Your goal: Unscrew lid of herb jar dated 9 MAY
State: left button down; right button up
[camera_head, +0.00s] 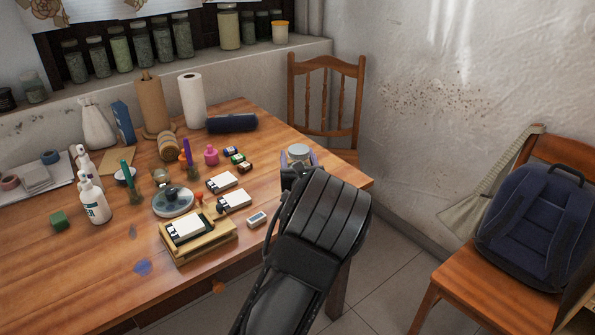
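Several glass jars with green or pale contents stand in a row on the window ledge, among them one dark green jar (141,46) and a taller pale jar (229,27). No date on any label is readable, so I cannot tell which is dated 9 MAY. A round thing with a pale grey top (298,152), perhaps a lidded jar, shows at the table's right end. My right gripper (298,168) is right at it, mostly hidden behind my own arm. I cannot tell whether its fingers touch or hold that thing. My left gripper is out of view.
The wooden table (80,270) holds paper rolls (192,100), a white pump bottle (95,203), a wooden tray (205,246), cards, and a dark blue roll (231,123). A chair (327,95) stands behind; another chair at right bears a backpack (535,225). The table's front left is fairly clear.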

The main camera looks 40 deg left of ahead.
pick_arm(q)
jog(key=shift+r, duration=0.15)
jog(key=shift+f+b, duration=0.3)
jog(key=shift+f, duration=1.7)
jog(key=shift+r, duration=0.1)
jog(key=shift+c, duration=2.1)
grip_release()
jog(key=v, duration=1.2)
jog(key=shift+p, duration=0.4)
